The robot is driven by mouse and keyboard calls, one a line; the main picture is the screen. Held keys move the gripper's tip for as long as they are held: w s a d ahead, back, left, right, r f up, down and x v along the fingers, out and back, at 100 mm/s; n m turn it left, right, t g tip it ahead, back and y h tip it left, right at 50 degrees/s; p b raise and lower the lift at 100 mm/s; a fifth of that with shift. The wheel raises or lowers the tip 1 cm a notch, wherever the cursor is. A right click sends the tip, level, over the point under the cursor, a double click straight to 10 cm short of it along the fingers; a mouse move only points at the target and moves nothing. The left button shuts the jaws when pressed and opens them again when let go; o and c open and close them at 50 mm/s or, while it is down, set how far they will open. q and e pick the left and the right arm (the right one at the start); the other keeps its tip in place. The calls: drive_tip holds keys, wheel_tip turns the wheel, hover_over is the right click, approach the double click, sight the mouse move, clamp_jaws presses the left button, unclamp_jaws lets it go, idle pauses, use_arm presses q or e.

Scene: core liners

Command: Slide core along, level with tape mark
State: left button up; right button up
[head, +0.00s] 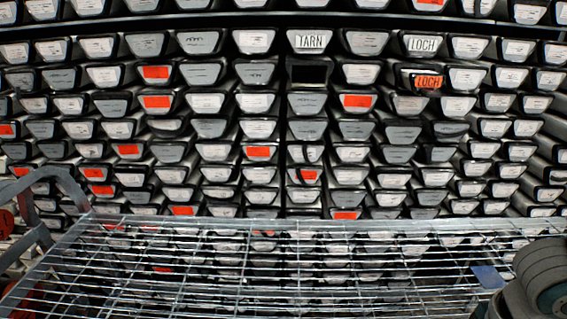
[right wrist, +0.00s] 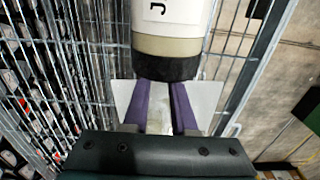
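In the right wrist view a white cylindrical core (right wrist: 172,20) lies lengthwise, with a dark letter-like mark, a beige band and a black end cap (right wrist: 165,67). My right gripper (right wrist: 160,92) has its two purple fingers apart, a narrow gap between them. Their tips are at the black end; I cannot tell whether they touch it. In the head view a small blue patch, possibly the tape mark (head: 488,277), is at the right of the wire rack (head: 240,275), beside my right arm. The core cannot be made out in the head view. My left gripper is not in view.
Rows of stacked liners with white, grey and orange end labels fill the back, some lettered, such as TARN (head: 309,41). A dark empty slot (head: 308,76) is below it. A grey metal frame (head: 50,177) stands at the left. The rack top looks largely bare.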

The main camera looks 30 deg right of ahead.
drive_tip(key=shift+s+d, duration=0.4)
drive_tip(key=shift+d, duration=0.2)
drive_tip(key=shift+s+d, duration=0.4)
drive_tip(key=shift+d, duration=0.2)
drive_tip(key=shift+s+d+b, duration=0.3)
drive_tip(key=shift+s+d, duration=0.15)
drive_tip(key=shift+d, duration=0.2)
drive_tip(key=shift+s+d+b, duration=0.25)
drive_tip(key=shift+s+d, duration=0.15)
drive_tip(key=shift+d, duration=0.2)
drive_tip(key=shift+s+d+b, duration=0.4)
drive_tip(key=shift+s+d, duration=0.2)
drive_tip(key=shift+d, duration=0.25)
drive_tip(key=shift+w+a+p, duration=0.55)
drive_tip(key=shift+w+a, duration=0.05)
drive_tip(key=shift+a, duration=0.3)
wheel_tip(320, 180, up, 9)
drive_tip(key=p, duration=0.9)
drive_tip(key=shift+r, duration=0.1)
